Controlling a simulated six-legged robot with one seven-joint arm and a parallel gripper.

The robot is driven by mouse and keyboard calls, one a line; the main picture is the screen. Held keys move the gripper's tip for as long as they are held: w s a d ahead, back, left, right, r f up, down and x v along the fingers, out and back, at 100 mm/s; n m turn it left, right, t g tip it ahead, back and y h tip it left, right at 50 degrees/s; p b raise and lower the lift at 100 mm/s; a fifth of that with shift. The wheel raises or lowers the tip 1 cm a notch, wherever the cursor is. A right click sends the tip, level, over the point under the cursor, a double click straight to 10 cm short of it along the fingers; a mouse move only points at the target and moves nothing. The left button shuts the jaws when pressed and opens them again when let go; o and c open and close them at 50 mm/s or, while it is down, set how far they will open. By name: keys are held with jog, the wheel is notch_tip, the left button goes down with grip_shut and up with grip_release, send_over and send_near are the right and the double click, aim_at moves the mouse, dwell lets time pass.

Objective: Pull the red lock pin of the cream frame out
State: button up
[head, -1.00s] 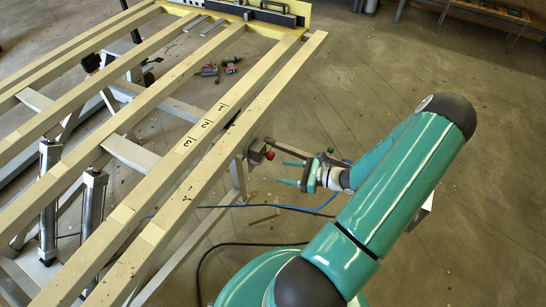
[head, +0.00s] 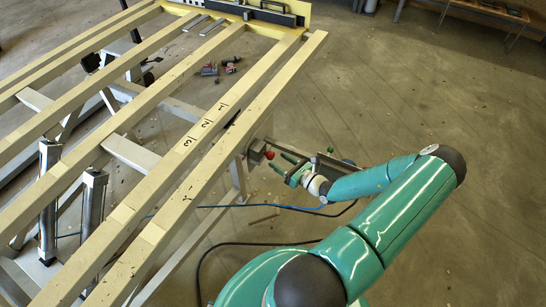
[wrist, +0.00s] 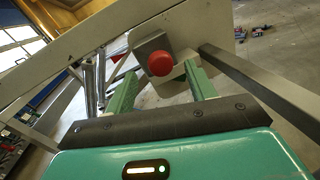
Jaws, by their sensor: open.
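The red lock pin (head: 269,155) has a round red knob and sits at the side of the cream frame (head: 222,120), below its right beam. In the wrist view the red knob (wrist: 161,63) stands out from a grey block (wrist: 153,46), between and just beyond the fingertips. My gripper (head: 284,164) is open, with its green fingers pointing at the knob from the right. In the wrist view the two fingers (wrist: 158,84) are spread to either side of the knob, with nothing held between them. I cannot tell if either finger touches it.
A grey bar (wrist: 265,85) runs close along the right finger in the wrist view. A blue hose (head: 300,208) and a black cable (head: 225,247) lie on the floor. Several small tools (head: 209,69) lie under the frame. The floor at right is clear.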

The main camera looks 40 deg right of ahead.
aim_at(273, 157)
jog(key=w, duration=0.4)
jog(key=shift+a, duration=0.3)
